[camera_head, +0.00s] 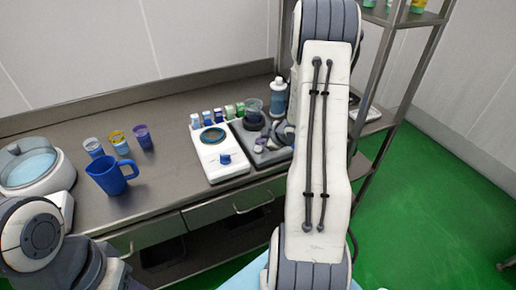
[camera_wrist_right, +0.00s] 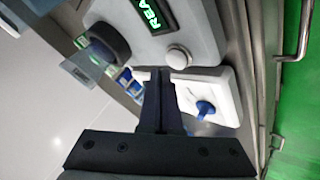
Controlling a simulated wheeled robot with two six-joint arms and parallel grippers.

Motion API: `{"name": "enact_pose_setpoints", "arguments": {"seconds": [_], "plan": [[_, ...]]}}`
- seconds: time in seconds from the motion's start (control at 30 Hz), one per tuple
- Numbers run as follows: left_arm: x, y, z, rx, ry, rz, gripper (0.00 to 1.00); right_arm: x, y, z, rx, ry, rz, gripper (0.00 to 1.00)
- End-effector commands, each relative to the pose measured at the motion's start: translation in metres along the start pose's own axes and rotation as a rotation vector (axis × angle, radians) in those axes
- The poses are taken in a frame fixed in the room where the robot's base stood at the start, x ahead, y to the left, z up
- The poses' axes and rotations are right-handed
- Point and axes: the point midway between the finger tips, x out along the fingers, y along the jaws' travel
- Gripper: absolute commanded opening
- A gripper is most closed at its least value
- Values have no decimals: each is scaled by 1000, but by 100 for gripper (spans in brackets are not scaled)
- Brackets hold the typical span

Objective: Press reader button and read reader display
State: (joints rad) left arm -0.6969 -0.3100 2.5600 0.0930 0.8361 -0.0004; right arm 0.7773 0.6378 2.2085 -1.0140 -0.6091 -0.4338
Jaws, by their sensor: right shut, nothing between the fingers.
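The reader is a grey device (camera_wrist_right: 205,20) at the top of the right wrist view. Its dark display (camera_wrist_right: 154,14) shows green letters "REA", and the rest is cut off by the frame edge. Its round pale button (camera_wrist_right: 178,57) is beside the display. My right gripper (camera_wrist_right: 160,72) is shut and empty, its fingertips close to the button; I cannot tell if they touch it. In the head view the reader (camera_head: 254,146) is partly hidden by my right arm. My left arm shows at the lower left, its gripper out of view.
A white device with a blue knob (camera_head: 225,158) stands left of the reader. Small bottles (camera_head: 218,115) line up behind it, and a grey-blue bottle (camera_head: 279,95) stands at the back. A blue jug (camera_head: 111,176) and several cups stand at left. A shelf rack (camera_head: 408,85) is at right.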

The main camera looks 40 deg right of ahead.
Motion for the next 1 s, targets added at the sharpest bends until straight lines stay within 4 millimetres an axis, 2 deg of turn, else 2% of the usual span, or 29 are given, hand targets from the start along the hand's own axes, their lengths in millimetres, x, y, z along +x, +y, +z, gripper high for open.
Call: {"name": "enact_pose_setpoints", "arguments": {"seconds": [0.33, 1.0], "plan": [[7, 0, 0, 0, 0, 0, 50, 6, -5, 4, 0, 0, 0, 0], [10, -1, 0, 0, 0, 0, 50, 8, -6, 6, 0, 0, 0, 0]]}}
